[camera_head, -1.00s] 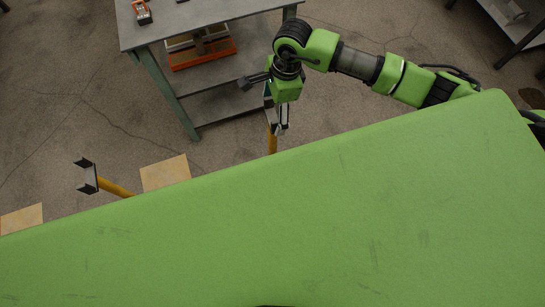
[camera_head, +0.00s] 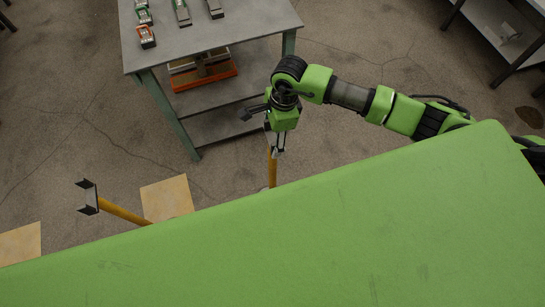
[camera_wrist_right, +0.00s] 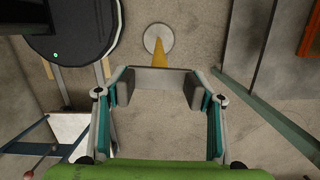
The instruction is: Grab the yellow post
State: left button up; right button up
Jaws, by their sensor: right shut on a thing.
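A yellow post (camera_head: 272,172) stands near the middle in the head view, under my right gripper (camera_head: 278,150). In the right wrist view the yellow post (camera_wrist_right: 157,50) rises from a round grey base (camera_wrist_right: 160,38) and carries a grey U-shaped bracket (camera_wrist_right: 160,80). My right gripper (camera_wrist_right: 160,92) is shut on this bracket, with one finger against each side. A second yellow post (camera_head: 125,213) with a dark open bracket (camera_head: 88,197) stands apart at the left. My left gripper is in neither view.
A grey worktable (camera_head: 215,32) with several tools stands behind the held post; its lower shelf holds an orange crate (camera_head: 204,77). Tan squares (camera_head: 167,198) lie on the floor at the left. Another table (camera_head: 510,30) is at the far right. Floor between the tables is clear.

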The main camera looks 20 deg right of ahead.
jog(key=shift+w+a+r, duration=0.1)
jog(key=shift+w+r, duration=0.05)
jog(key=shift+r, duration=0.1)
